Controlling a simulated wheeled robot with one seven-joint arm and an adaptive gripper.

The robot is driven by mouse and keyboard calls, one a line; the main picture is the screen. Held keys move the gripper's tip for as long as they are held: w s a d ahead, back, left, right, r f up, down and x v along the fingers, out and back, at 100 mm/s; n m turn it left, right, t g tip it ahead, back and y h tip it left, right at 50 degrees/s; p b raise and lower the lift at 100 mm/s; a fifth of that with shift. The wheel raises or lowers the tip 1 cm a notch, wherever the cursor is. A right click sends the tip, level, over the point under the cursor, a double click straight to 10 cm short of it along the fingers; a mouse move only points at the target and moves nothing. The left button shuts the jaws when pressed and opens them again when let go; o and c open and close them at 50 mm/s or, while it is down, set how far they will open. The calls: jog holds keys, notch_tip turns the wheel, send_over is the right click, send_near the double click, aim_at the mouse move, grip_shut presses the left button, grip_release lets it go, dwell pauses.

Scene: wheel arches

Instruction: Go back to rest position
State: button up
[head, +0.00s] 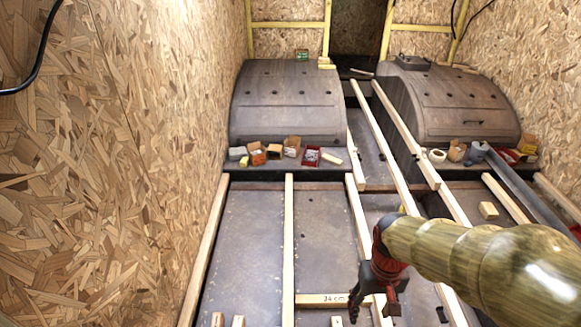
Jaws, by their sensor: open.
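My arm reaches in from the right edge in the head view. My gripper (374,303) hangs at its end, pointing down over the wooden battens on the floor. Its dark fingers are apart and I see nothing held between them. A short crosspiece (325,299) marked "34 cm" lies just left of the fingers. I cannot tell how high the gripper is above it. The arm hides part of the floor at the lower right.
Two dark wheel arches (287,100) (455,108) stand ahead, with small boxes (274,151) along the left one's foot. Long battens (288,240) run along the floor. A chipboard wall (120,150) closes the left side. A small wood block (488,210) lies at right.

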jog(key=s+r+t, duration=0.3)
jog(key=r, duration=0.5)
jog(key=s+r+t, duration=0.3)
jog(key=r, duration=0.6)
jog(key=shift+s, duration=0.15)
